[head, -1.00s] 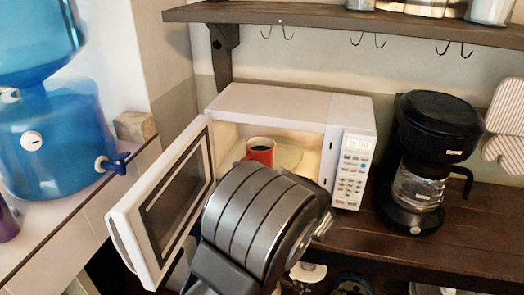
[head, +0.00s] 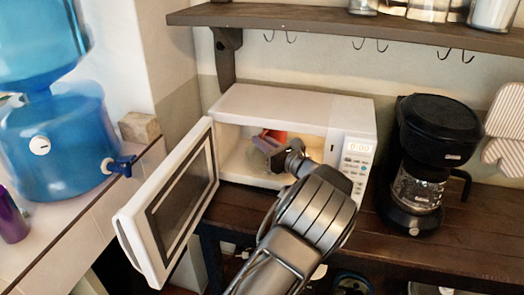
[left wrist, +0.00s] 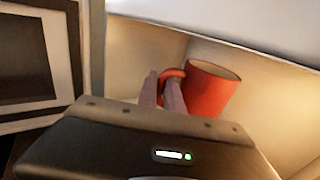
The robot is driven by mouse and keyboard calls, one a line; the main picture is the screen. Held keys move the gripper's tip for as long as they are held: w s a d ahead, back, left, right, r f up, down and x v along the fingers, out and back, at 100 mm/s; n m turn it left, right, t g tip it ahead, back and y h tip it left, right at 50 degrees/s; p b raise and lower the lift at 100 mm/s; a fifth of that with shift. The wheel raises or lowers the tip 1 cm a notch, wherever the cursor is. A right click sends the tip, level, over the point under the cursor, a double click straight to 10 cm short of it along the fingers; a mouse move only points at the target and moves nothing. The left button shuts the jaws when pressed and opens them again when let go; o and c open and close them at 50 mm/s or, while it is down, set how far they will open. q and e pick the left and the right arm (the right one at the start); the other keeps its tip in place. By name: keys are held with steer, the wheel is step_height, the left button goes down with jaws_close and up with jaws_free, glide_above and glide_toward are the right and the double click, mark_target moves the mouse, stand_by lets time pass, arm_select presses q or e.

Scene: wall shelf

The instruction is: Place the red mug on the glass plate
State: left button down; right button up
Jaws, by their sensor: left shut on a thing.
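The red mug (head: 279,135) is inside the open microwave, mostly hidden behind my gripper in the head view. In the left wrist view the red mug (left wrist: 209,90) shows its rim and handle clearly. My left gripper (head: 268,144) reaches into the microwave and is shut on the mug's handle; its fingers (left wrist: 164,92) lie on the left side of the mug. The glass plate (head: 240,163) shows faintly on the microwave floor, partly hidden by my gripper. I cannot tell whether the mug touches it. My right gripper is not in view.
The microwave (head: 290,103) stands on a dark wooden counter (head: 470,230), its door (head: 170,207) swung open to the left. A coffee maker (head: 436,130) stands close on the right. A shelf (head: 380,27) with hooks hangs above. A blue water dispenser (head: 60,140) is at left.

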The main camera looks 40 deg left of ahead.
arm_select(q)
steer(key=shift+f+p, duration=0.3)
steer(key=shift+f, duration=0.15)
step_height(320, 180, down, 2)
steer(key=shift+f+p, duration=0.2)
steer(key=shift+p, duration=0.15)
steer(key=c, duration=1.9)
jaws_free()
steer(key=shift+f, duration=0.15)
steer(key=shift+c, duration=0.2)
steer(key=o, duration=0.4)
steer(key=shift+o, duration=0.2)
